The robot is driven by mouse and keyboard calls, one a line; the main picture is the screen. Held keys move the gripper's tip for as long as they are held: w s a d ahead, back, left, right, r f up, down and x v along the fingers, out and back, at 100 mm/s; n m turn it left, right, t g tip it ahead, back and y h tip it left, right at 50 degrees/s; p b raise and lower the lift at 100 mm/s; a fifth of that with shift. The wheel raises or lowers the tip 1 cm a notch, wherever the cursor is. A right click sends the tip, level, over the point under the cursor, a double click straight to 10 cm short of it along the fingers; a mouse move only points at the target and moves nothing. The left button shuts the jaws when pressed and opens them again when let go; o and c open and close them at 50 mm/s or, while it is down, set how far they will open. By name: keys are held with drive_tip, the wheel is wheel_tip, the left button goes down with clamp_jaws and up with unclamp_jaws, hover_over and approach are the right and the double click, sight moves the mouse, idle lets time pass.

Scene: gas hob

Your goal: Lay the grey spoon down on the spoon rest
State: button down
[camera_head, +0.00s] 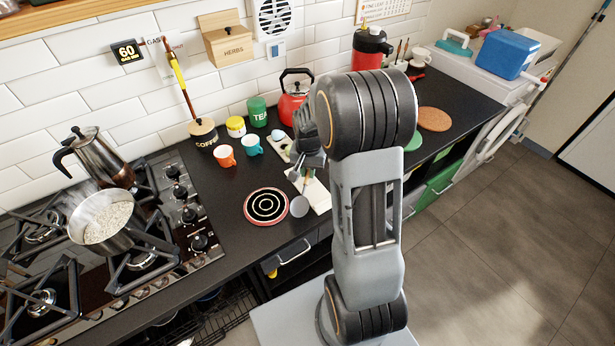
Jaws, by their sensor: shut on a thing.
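The grey spoon (299,207) hangs from my gripper (305,169), its round bowl lowest and its handle running up to the fingers. My gripper is shut on the handle, over the black worktop beyond the hob. The bowl shows between a round dark plate with pale rings and a red rim (250,212) and a long cream flat piece (320,204). I cannot tell which of these is the spoon rest, nor whether the bowl touches anything. My arm hides part of the worktop behind it.
The hob (205,258) at left bears a pan (102,222) and a moka pot (104,160). Orange (225,157) and teal (251,146) cups, a coffee jar (203,134) and a red kettle (290,107) stand behind. A cork mat (434,119) lies at right.

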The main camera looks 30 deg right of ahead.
sight(307, 177)
drive_tip(key=shift+w+a+f, duration=0.1)
drive_tip(key=shift+w+f, duration=0.15)
drive_tip(key=shift+f, duration=1.6)
drive_tip(key=shift+f, duration=0.15)
drive_tip(key=c, duration=1.1)
unclamp_jaws()
